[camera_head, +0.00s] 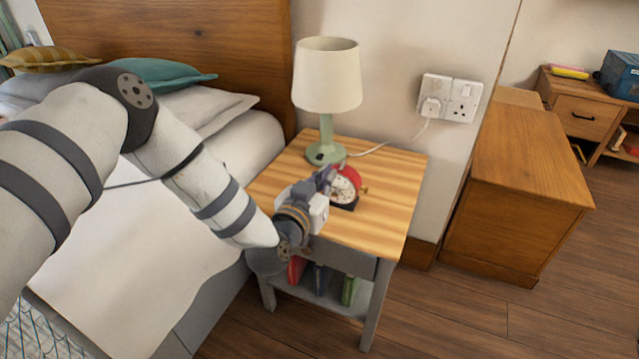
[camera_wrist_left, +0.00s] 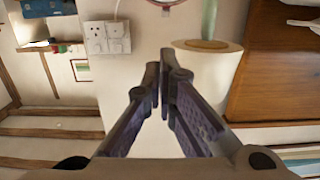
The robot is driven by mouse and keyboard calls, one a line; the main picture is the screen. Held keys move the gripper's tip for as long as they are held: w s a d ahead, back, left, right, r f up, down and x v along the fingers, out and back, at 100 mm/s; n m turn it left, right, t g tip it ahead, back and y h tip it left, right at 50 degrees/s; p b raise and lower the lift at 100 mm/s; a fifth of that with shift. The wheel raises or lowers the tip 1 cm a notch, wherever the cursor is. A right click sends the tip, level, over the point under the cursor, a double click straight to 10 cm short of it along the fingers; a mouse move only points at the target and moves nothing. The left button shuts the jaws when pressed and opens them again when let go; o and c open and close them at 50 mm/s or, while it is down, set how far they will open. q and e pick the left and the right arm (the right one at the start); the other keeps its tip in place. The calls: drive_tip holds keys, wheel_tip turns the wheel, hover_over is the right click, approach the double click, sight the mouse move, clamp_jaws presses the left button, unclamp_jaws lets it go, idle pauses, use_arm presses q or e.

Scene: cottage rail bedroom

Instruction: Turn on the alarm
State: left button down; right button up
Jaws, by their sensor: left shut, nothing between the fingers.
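The red alarm clock (camera_head: 347,186) stands on the wooden top of the bedside table (camera_head: 385,195), with its pale face partly hidden by my left gripper. My left gripper (camera_head: 327,177) is shut and empty, its fingertips at the left side of the clock in the head view. Whether they touch the clock I cannot tell. In the left wrist view the shut fingers (camera_wrist_left: 163,75) point towards the wall, and only a thin reddish curved edge shows at the top. My right gripper is in neither view.
A lamp (camera_head: 327,80) with a green base stands just behind the clock; its shade (camera_wrist_left: 208,62) also shows in the wrist view. A cord runs to the wall socket (camera_head: 448,98). The bed (camera_head: 140,235) is left, a wooden cabinet (camera_head: 525,165) right.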

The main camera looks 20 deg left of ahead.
use_arm(q)
drive_tip(key=s, duration=0.3)
drive_tip(key=shift+s+f, duration=0.1)
drive_tip(key=shift+s, duration=0.1)
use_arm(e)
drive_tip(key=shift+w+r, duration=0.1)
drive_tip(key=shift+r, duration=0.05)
